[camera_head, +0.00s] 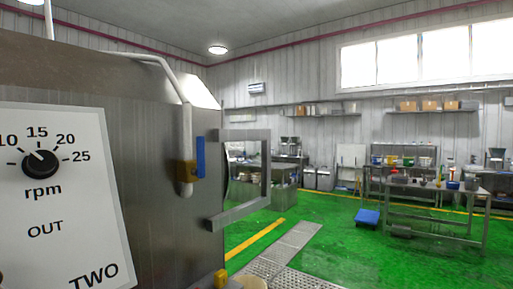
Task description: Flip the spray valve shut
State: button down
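The spray valve is a brass-coloured body (184,171) on a pale vertical pipe (186,125) at the right part of the steel drum housing. Its blue lever (200,157) stands upright, roughly in line with the pipe. The pipe comes over the top of the housing and bends down to the valve, ending just below it. My gripper does not show in this view, so its distance from the lever cannot be told.
A white panel (62,222) marked TWO, with a black rpm knob (41,164), fills the left. A square metal frame (238,217) juts out right of the valve. The green floor (350,250) is open beyond, with a blue step (367,216) and a workbench (430,186).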

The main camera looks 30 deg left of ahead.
aim_at(200, 172)
jog(key=i, duration=3.35)
jog(key=u, duration=4.2)
